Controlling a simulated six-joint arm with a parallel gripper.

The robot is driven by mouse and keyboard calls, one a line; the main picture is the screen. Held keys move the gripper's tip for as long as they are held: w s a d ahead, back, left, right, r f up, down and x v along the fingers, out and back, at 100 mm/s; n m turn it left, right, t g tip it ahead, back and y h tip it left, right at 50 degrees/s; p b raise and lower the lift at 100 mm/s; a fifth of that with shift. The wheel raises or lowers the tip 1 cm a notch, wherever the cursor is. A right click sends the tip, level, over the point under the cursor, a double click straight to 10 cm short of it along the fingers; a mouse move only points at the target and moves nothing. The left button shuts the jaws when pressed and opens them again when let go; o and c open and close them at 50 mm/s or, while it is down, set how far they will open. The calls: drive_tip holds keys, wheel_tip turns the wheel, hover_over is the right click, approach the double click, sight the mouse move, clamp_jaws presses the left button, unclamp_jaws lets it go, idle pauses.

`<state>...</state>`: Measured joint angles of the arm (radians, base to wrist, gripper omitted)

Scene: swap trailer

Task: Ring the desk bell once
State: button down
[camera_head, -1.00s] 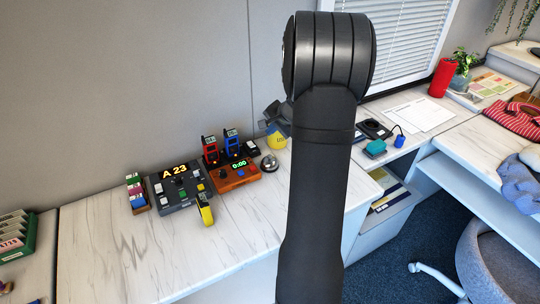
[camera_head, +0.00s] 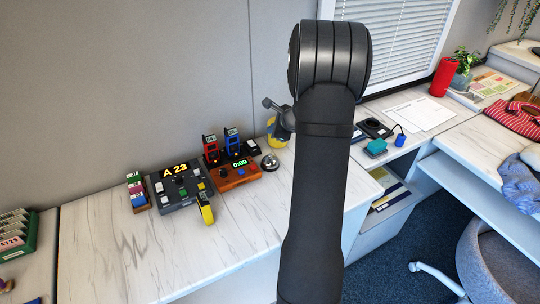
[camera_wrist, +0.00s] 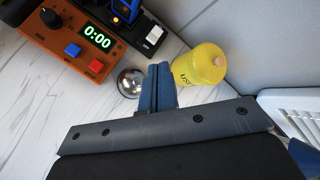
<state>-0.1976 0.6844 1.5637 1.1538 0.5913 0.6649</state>
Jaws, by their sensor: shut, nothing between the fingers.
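The desk bell (camera_head: 270,162) is a small silver dome on the white marbled desk, right of the orange timer box. It also shows in the wrist view (camera_wrist: 130,83), just left of my gripper's fingers. My gripper (camera_wrist: 159,70) has blue fingers shut together with nothing between them. In the wrist view the fingers lie between the bell and a yellow container, overlapping neither dome nor container clearly; their height above the desk is hard to tell. In the head view my arm hides much of the area right of the bell.
The yellow container (camera_wrist: 200,65) stands close right of the fingers. The orange timer box (camera_head: 237,174) reads 0:00, with red and blue handheld devices behind it. A grey control box (camera_head: 178,188) reads A 23. The wall rises behind. The desk front is clear.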

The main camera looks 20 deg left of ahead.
drive_tip(key=shift+f, duration=4.4)
drive_tip(key=shift+f, duration=0.4)
drive_tip(key=shift+f, duration=0.55)
drive_tip(key=shift+r, duration=1)
drive_tip(key=shift+r, duration=2.5)
